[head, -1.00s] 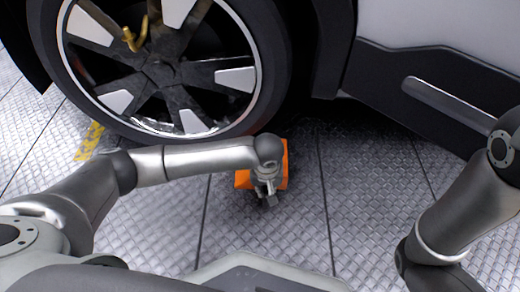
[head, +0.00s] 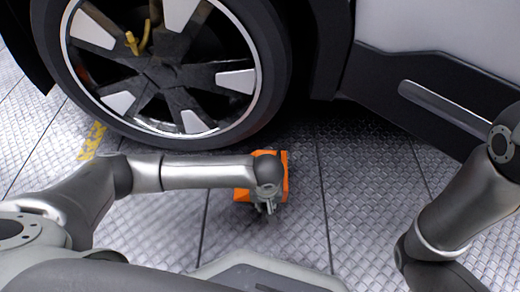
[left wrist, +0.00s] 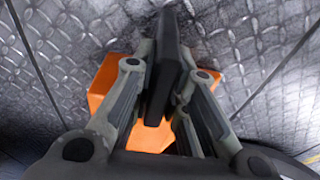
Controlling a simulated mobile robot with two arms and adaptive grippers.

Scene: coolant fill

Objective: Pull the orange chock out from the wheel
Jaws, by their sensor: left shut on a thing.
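The orange chock (head: 243,195) lies on the floor just in front of the tyre's lower right side, partly covered by my left arm. My left gripper (head: 267,207) is over the chock, pointing down. In the left wrist view, the chock (left wrist: 105,82) shows orange behind and below the fingers. The fingers are shut on a dark upright piece (left wrist: 170,65) that looks like part of the chock. The wheel (head: 160,70) has a black tyre and dark spokes with pale inserts. Whether the chock still touches the tyre is hard to tell. My right gripper is outside the view.
The vehicle's dark sill (head: 420,95) and pale body panel (head: 440,25) are at the upper right. The patterned metal floor (head: 330,200) is clear in front of and right of the chock. A yellow floor marking (head: 92,140) lies left of the tyre's bottom.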

